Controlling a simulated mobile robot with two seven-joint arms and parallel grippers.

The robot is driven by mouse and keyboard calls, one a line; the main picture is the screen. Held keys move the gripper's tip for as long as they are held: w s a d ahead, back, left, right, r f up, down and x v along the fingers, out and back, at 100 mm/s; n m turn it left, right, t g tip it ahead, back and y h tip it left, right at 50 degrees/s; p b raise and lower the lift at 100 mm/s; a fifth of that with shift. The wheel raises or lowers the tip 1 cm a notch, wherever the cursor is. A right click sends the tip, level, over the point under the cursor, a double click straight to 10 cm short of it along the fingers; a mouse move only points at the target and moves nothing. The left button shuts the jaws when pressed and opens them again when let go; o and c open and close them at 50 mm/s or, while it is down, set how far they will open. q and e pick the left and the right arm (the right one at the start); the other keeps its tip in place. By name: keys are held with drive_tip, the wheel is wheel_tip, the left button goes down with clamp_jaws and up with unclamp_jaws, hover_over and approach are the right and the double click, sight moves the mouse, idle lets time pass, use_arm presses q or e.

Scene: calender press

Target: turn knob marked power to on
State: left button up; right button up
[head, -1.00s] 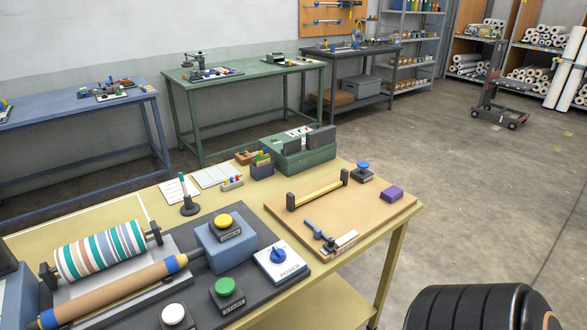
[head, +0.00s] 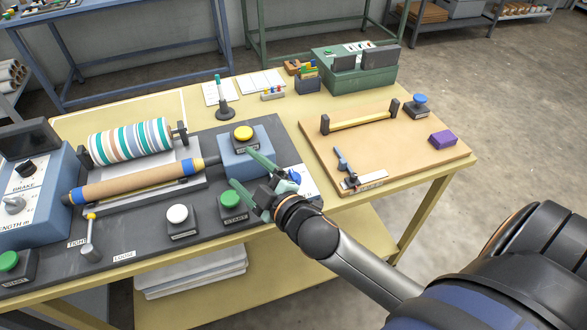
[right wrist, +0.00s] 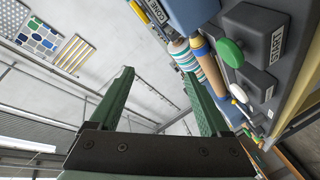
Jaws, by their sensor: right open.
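The power knob (head: 294,177) is blue and sits on a white plate (head: 310,188) at the right end of the dark panel. My right gripper and wrist cover much of the plate, so its marking and the knob's setting cannot be read. My right gripper (head: 241,166) is open and empty, its green fingers pointing left over the panel between the yellow button and the green start button, past the knob. In the right wrist view the two open fingers (right wrist: 158,78) have nothing between them, and the knob does not show. My left gripper is out of view.
A yellow button (head: 243,132) on a blue box, a green start button (head: 230,199) and a white button (head: 178,214) are close by. A striped roll (head: 130,140) and a brown roller (head: 135,181) lie left. A tan board (head: 400,150) is at the right.

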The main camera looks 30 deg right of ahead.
drive_tip(key=w+a+r+n+t+y, duration=0.3)
drive_tip(key=a+r+n+y, duration=0.25)
drive_tip(key=r+n, duration=0.3)
drive_tip(key=s+a+r+n+g+y, duration=0.25)
drive_tip(key=a+n+g+y, duration=0.3)
drive_tip(key=n, duration=0.35)
drive_tip(key=s+a+r+n+g+y, duration=0.1)
drive_tip(key=a+r+n+g+y, duration=0.35)
drive_tip(key=n, duration=0.55)
drive_tip(key=n+g+h, duration=1)
drive_tip(key=n+h, duration=0.3)
drive_tip(key=h, duration=0.4)
approach(293, 174)
drive_tip(key=shift+n, duration=0.25)
wheel_tip(293, 174, down, 9)
drive_tip(key=shift+s+a+r+p, duration=0.1)
drive_tip(key=shift+s+p, duration=0.05)
drive_tip(key=shift+p, duration=0.65)
